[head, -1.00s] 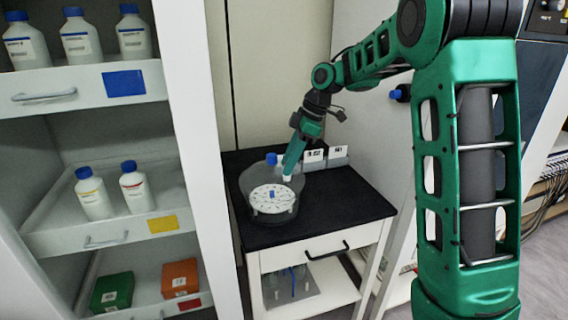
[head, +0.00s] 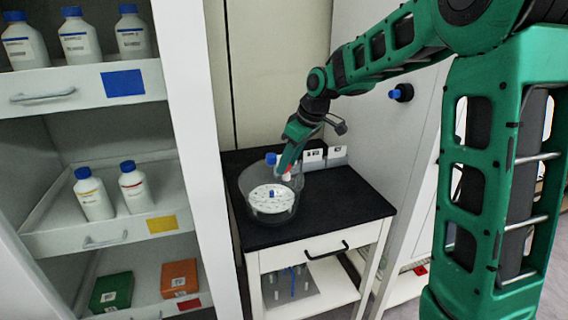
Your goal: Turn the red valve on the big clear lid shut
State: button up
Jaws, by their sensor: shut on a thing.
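The big clear vessel with its lid (head: 246,186) stands on the black top of a small white cabinet. A white perforated plate (head: 272,198) shows through its clear wall. A blue knob (head: 271,159) sits at the lid's upper left. A small patch of red (head: 279,160) shows beside the gripper at the lid's top; the rest of the red valve is hidden. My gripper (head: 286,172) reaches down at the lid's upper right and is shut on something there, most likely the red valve. The fingertips are too small to see clearly.
The black top is bare to the right and front. A white shelf unit (head: 180,120) with bottles and boxes stands on the left. A blue knob (head: 396,94) juts from the white panel at right.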

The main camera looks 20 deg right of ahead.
jog(key=shift+s+a+m+h, duration=0.1)
jog(key=shift+m+h, duration=0.3)
jog(key=shift+m, duration=1.2)
jog(key=o, duration=1.1)
jog(key=shift+r, duration=0.2)
jog(key=v, duration=1)
jog(key=shift+s, duration=0.25)
